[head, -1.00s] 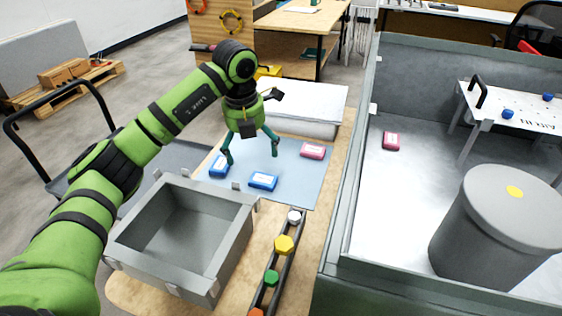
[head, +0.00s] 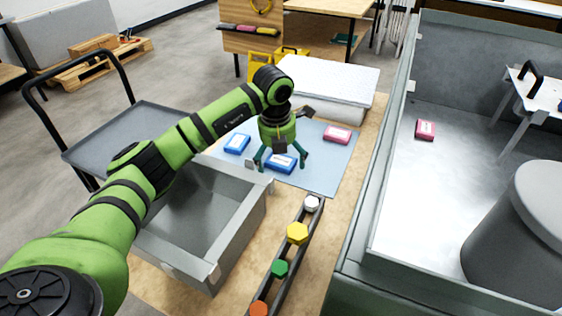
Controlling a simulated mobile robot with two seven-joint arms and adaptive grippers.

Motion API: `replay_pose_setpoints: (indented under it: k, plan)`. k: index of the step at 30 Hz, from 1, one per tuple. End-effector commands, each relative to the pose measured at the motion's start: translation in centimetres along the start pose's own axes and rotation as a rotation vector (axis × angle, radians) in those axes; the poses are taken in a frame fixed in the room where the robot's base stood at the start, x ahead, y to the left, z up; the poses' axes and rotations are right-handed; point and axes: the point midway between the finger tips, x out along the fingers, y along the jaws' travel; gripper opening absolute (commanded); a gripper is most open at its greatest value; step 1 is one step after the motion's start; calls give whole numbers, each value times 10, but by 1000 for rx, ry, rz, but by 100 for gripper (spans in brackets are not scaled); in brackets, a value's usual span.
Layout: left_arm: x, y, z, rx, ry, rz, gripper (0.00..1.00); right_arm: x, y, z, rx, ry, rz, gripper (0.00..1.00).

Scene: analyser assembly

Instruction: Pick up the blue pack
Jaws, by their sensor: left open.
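Two blue packs with white labels lie on the light blue mat (head: 325,175). One blue pack (head: 237,143) lies on the mat's left part. The other blue pack (head: 281,164) lies nearer the front, beneath my left gripper (head: 280,160). My left gripper points down with its fingers spread, one on each side of this nearer pack in the picture. It is open and holds nothing. The gripper hides part of the pack's far side, and I cannot tell whether the fingers touch it. My right gripper is out of view.
A pink pack (head: 337,134) lies on the mat to the right. A grey open bin (head: 240,224) stands in front, beside a rail with coloured hexagonal caps (head: 297,234). A grey-walled enclosure (head: 372,215) is at the right, with another pink pack (head: 425,130) inside.

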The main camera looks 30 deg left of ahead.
Motion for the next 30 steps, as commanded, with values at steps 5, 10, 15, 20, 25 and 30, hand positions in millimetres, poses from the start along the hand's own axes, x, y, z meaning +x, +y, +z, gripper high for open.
replay_pose_setpoints:
  k: [5, 10, 15, 20, 25, 30]
  plan:
    - [0, 0, 0, 0, 0, 0, 96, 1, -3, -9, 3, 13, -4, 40]
    - [0, 0, 0, 0, 0, 0, 29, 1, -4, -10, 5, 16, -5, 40]
    - [0, 0, 0, 0, 1, 1, 28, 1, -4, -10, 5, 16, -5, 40]
    - [1, 0, 0, 0, 2, 1, 28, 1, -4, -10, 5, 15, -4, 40]
    - [-6, 0, 1, -1, 1, 1, 28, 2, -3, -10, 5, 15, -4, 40]
    - [-28, 0, 5, -1, -4, 0, 28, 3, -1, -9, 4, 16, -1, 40]
